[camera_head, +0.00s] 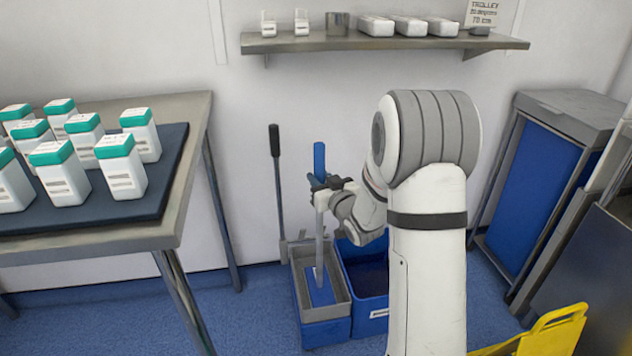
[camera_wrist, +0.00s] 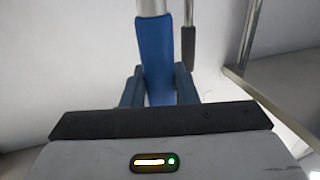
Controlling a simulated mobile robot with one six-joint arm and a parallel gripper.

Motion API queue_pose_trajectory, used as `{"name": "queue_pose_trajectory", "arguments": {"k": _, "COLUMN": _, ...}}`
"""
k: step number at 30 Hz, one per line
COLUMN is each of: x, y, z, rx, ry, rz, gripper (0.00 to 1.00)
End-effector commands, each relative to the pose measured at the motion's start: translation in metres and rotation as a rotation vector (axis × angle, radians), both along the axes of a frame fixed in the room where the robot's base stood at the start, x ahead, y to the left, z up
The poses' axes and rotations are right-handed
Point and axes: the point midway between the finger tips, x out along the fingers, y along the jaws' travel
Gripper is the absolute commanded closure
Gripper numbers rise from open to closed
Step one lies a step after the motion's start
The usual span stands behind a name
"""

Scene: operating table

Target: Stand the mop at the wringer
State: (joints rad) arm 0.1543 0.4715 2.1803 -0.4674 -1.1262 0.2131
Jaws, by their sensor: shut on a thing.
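The mop has a blue grip (camera_head: 319,158) and a pale shaft that stands nearly upright. Its lower end, with a blue mop head (camera_head: 321,292), is inside the grey wringer (camera_head: 338,311) on the blue bucket. My gripper (camera_head: 321,186) is shut on the mop just below the top of the blue grip. In the wrist view the two fingers of my gripper (camera_wrist: 158,92) are on either side of the blue grip (camera_wrist: 154,55). Whether the mop head rests on the wringer's floor cannot be told.
The wringer's black-topped lever (camera_head: 275,165) stands left of the mop. A second blue bucket (camera_head: 365,275) is right of the wringer. A steel table (camera_head: 150,238) with bottles is at left, a wall shelf (camera_head: 390,44) above, a blue-sided trolley (camera_head: 535,190) and yellow object (camera_head: 555,330) at right.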

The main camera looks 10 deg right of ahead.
Motion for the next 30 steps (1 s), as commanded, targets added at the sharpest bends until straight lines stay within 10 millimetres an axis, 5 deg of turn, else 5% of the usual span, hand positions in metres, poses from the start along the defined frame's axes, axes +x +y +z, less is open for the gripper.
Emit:
{"name": "queue_pose_trajectory", "arguments": {"k": 4, "x": 0.000, "y": 0.000, "z": -0.001, "rx": 0.000, "ry": -0.004, "rz": 0.000, "gripper": 1.00}}
{"name": "queue_pose_trajectory", "arguments": {"k": 5, "x": 0.000, "y": 0.000, "z": -0.001, "rx": 0.000, "ry": 0.000, "rz": 0.000, "gripper": 0.71}}
{"name": "queue_pose_trajectory", "arguments": {"k": 12, "x": 0.000, "y": -0.001, "z": -0.001, "rx": 0.000, "ry": 0.000, "rz": -0.001, "gripper": 0.52}}
{"name": "queue_pose_trajectory", "arguments": {"k": 23, "x": 0.000, "y": -0.001, "z": -0.001, "rx": 0.002, "ry": 0.001, "rz": -0.002, "gripper": 0.52}}
{"name": "queue_pose_trajectory", "arguments": {"k": 30, "x": -0.043, "y": -0.013, "z": 0.002, "rx": 0.002, "ry": 0.001, "rz": -0.005, "gripper": 0.52}}
